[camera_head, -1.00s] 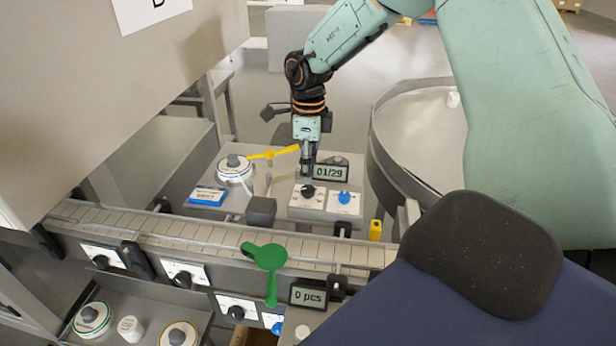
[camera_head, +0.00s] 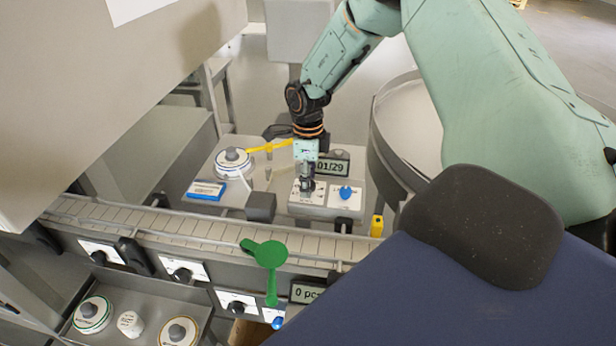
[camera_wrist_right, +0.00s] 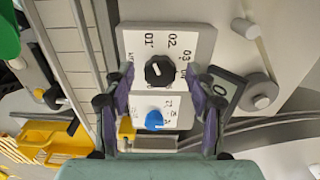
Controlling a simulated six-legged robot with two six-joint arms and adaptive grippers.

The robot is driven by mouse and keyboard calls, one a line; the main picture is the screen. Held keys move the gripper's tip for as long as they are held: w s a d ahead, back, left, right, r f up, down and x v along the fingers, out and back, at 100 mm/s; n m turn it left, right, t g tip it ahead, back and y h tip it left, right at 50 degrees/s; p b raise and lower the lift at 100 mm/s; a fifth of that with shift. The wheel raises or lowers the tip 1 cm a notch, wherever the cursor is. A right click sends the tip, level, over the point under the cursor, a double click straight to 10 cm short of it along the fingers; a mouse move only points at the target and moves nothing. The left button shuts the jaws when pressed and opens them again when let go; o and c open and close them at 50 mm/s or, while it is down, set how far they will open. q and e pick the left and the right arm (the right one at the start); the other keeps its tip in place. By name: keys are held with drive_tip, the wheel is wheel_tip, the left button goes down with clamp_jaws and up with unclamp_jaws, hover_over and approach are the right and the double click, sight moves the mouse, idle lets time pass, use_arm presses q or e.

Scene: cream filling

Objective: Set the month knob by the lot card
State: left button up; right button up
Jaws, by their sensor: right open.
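The month knob (camera_wrist_right: 158,70) is a black dial on a white plate marked 01, 02, 03 in the right wrist view. In the head view my right gripper covers it. My right gripper (camera_head: 306,187) points down over the plate, and its fingers (camera_wrist_right: 160,88) are open, one on each side of the knob, with visible gaps. A blue knob (camera_head: 345,192) on the neighbouring plate also shows in the wrist view (camera_wrist_right: 154,120). The date display (camera_head: 331,166) reads 01/29, its left edge partly hidden. A blue-edged card (camera_head: 206,190), perhaps the lot card, lies left; its print is unreadable. My left gripper is not in view.
A white round-lidded pot (camera_head: 233,163), a yellow lever (camera_head: 268,148) and a dark grey block (camera_head: 261,207) are left of the plates. A slatted conveyor (camera_head: 190,228) with a green paddle (camera_head: 270,255) runs in front. A round steel table (camera_head: 400,120) stands right.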

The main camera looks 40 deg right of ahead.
drive_tip(key=shift+f, duration=0.1)
drive_tip(key=shift+s, duration=0.15)
drive_tip(key=shift+c, duration=0.2)
drive_tip(key=shift+w, duration=0.2)
drive_tip(key=c, duration=1.1)
